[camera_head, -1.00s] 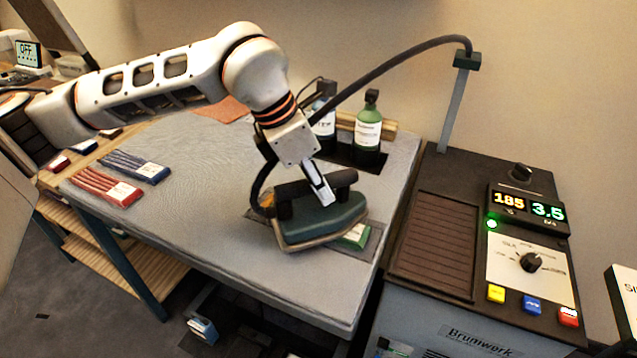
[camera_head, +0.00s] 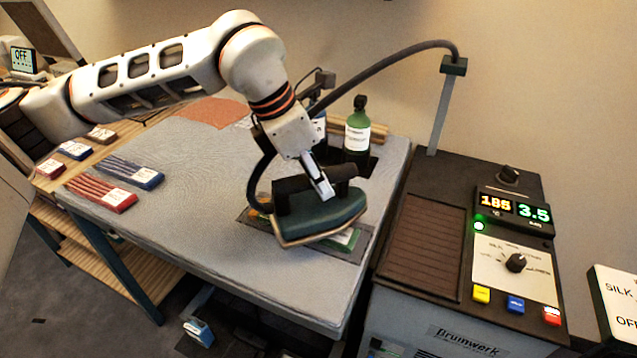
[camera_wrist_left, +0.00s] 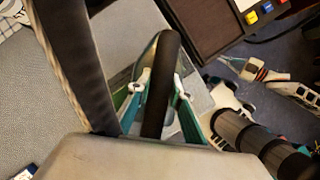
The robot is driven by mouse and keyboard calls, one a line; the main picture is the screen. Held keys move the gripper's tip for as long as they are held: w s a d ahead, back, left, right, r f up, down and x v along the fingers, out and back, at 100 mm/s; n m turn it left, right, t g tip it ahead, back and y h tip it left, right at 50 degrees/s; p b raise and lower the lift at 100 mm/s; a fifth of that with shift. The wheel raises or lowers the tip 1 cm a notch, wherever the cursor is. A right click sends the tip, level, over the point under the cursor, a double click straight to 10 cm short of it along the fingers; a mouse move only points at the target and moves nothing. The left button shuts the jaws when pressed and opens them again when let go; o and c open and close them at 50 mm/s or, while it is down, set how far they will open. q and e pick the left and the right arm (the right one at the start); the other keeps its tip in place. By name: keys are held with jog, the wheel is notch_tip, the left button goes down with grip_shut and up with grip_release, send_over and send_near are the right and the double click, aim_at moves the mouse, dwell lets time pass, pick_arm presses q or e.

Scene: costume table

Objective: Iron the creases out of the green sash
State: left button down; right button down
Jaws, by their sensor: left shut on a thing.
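My left gripper (camera_head: 325,190) is shut on the black handle of a dark green iron (camera_head: 322,220), above the right front part of the grey ironing table. In the left wrist view its fingers (camera_wrist_left: 160,88) are on either side of the handle. The green sash (camera_head: 347,238), with a pale label, shows as a small strip at the iron's right front edge.
A red sash (camera_head: 100,194) and a blue one (camera_head: 130,171) lie at the table's left. A green bottle (camera_head: 357,137) stands behind the iron. A hose arches to a post (camera_head: 443,110). The control station (camera_head: 425,245) at right reads 185 and 3.5. The table's middle is clear.

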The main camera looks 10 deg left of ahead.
pick_arm(q)
jog(key=shift+r+p, duration=1)
jog(key=shift+r, duration=1.5)
jog(key=shift+r+p, duration=0.1)
jog(key=shift+p, duration=0.25)
